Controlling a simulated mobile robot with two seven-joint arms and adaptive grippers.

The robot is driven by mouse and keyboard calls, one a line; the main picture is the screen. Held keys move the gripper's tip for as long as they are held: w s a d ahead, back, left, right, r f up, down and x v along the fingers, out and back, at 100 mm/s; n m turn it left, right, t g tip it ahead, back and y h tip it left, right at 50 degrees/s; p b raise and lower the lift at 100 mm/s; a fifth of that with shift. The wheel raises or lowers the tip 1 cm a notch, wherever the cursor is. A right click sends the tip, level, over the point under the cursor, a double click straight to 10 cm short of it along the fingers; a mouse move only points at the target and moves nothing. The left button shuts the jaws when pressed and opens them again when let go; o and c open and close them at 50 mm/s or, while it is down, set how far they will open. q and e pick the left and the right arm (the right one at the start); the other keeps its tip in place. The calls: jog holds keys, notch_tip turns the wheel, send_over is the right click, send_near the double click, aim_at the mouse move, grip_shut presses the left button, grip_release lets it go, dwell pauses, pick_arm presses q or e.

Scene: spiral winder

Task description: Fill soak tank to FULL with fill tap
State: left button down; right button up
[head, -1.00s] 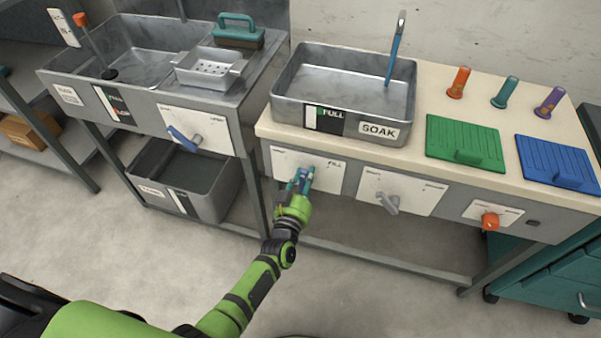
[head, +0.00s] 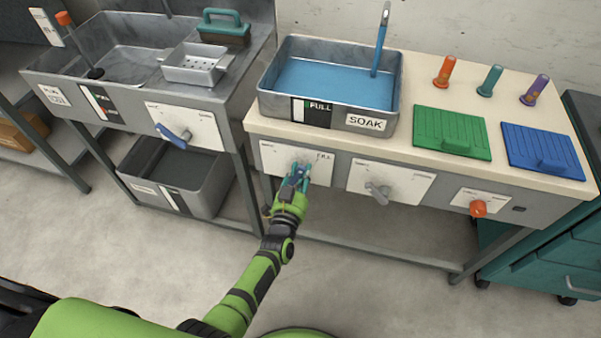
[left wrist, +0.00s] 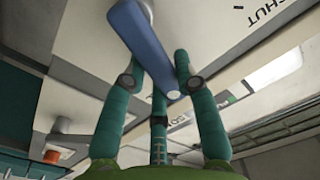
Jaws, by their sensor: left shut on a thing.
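The soak tank (head: 352,117) is a grey metal basin on the bench, marked SOAK and FULL on its front. Blue water (head: 330,84) covers its floor and stands up its walls; I cannot tell its exact level against the FULL mark. The fill tap's white panel (head: 271,158) is on the bench front below the tank. My left gripper (head: 299,174) is shut on the tap's blue lever, which shows between the fingers in the left wrist view (left wrist: 145,45). My right gripper is out of view.
A second tap with a grey lever (head: 378,193) and an orange knob (head: 478,208) sit to the right. Green (head: 450,130) and blue (head: 548,148) plates lie on the bench. Another sink with a blue-levered tap (head: 174,135) stands left.

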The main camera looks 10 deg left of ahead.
pick_arm(q)
jog(key=c, duration=0.9)
grip_release()
jog(key=shift+c, duration=0.2)
jog(key=s, duration=1.2)
jog(key=shift+a, duration=0.2)
